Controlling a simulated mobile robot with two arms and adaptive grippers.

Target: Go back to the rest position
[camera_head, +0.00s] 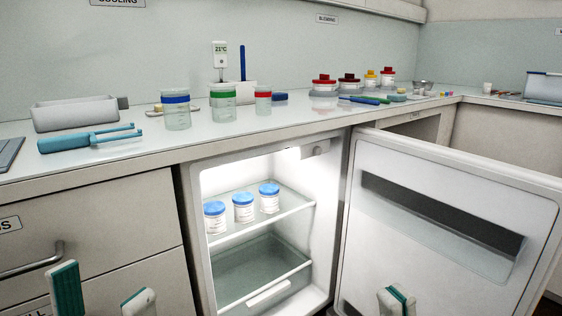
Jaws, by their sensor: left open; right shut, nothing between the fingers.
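My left gripper (102,297) is at the bottom left, in front of the drawers. Its two green-padded fingers stand well apart with nothing between them. My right gripper (397,300) is at the bottom, in front of the open fridge door. Its fingers are together and hold nothing; only the tips show. Both arms behind the fingers are out of the picture.
A small fridge (323,215) stands open under the counter, its door (450,270) swung out to the right. Three blue-lidded jars (243,207) stand on its shelf. Beakers, including a green-banded one (222,103), and red-lidded jars stand on the counter (290,118).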

